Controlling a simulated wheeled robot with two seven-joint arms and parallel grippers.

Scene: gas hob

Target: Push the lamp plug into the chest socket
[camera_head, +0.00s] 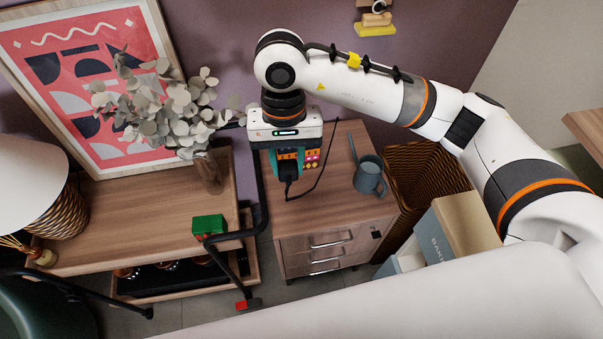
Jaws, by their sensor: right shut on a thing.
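My right gripper (289,184) points down above the left part of the wooden chest top. It is shut on the dark lamp plug (288,189), which is small and partly hidden between the fingers. A thin black cord (320,170) runs from the plug across the chest (335,212) toward its back. A small black square on the chest's front, near the upper right corner, looks like the socket (376,234); the plug is apart from it, up and to the left. A lamp (30,185) with a white shade and woven base stands at far left. My left gripper is not in view.
A grey watering can (369,178) stands on the chest's right side. A wicker basket (425,180) and boxes (468,218) stand to its right. A bent black tube (262,195) passes left of the chest. A wooden bench (130,215) holds a vase and a green box (208,226).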

